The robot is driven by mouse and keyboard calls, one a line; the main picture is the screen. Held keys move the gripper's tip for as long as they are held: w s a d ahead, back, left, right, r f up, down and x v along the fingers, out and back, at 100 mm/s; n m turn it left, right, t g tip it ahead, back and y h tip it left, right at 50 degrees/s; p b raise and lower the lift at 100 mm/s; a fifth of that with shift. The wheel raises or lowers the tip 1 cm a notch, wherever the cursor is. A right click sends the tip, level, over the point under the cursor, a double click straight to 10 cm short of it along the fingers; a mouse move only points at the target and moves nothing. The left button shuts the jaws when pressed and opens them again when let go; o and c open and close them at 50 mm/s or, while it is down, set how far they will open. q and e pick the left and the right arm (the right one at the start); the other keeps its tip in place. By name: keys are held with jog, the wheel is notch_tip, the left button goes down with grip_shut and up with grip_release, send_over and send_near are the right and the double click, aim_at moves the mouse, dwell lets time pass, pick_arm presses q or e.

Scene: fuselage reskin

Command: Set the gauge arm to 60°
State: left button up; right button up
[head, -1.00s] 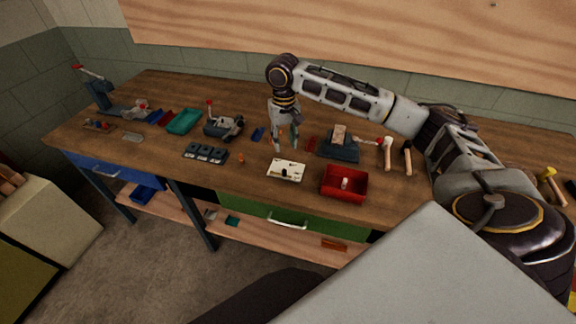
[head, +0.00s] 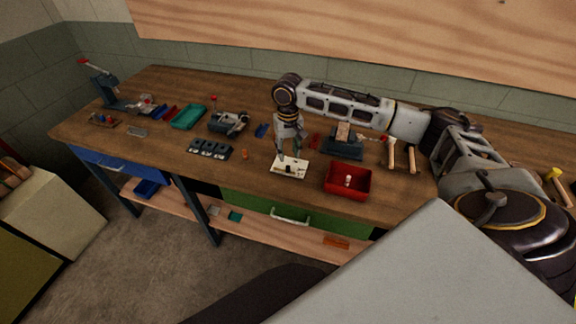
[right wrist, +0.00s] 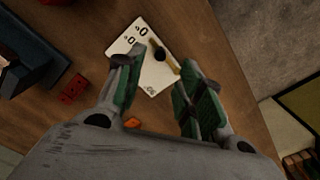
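The gauge is a cream plate (head: 290,172) on the bench in front of my right gripper. In the right wrist view the plate (right wrist: 150,78) shows printed marks and a brass-coloured arm (right wrist: 154,58) with a black knob (right wrist: 160,53). My right gripper (head: 289,156) points down over the plate's back part. In the right wrist view its green-padded fingers (right wrist: 155,90) are spread apart with nothing between them but the plate below. The printed angle marks are too small to read surely. My left gripper is not in view.
A red bin (head: 347,182) stands right of the plate. A dark vise-like block (head: 343,147) is behind it, with two hammers (head: 402,158) to the right. A black socketed block (head: 209,149) lies left. An orange piece (right wrist: 132,122) lies near the plate.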

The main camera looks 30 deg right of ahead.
aim_at(288, 167)
jog(key=shift+f, duration=3.85)
grip_shut()
